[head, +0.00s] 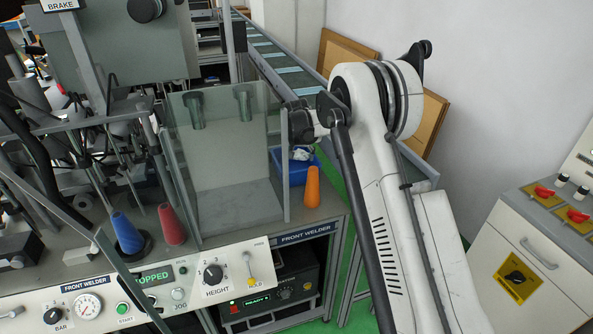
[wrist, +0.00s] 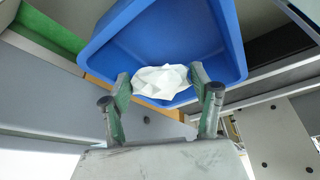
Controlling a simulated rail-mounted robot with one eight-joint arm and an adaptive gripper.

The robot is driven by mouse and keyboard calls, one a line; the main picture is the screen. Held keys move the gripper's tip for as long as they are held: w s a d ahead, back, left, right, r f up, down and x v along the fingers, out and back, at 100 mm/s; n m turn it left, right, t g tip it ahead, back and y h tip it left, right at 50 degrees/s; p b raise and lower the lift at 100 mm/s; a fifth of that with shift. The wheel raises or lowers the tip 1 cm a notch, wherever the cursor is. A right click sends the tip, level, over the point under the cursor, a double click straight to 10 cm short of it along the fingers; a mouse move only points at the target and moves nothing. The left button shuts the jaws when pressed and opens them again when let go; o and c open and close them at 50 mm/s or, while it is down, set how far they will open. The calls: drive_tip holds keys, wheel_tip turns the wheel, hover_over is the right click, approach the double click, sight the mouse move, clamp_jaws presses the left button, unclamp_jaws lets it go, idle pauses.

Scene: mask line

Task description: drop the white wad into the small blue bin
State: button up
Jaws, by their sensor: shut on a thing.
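The white wad (wrist: 160,82) is a crumpled, pale lump between the two fingertips of my gripper (wrist: 161,84) in the wrist view. My gripper is shut on it, one green-grey finger on each side. The small blue bin (wrist: 234,45) lies beyond the wad, its open inside facing the camera. The wad overlaps the bin's near edge in this view. My fingers are hard to make out there.
Red (head: 171,225) and blue (head: 127,232) cones stand farther left. A conveyor (head: 277,58) runs behind.

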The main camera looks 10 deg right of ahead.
drive_tip(key=o, duration=0.8)
drive_tip(key=shift+v, duration=3.75)
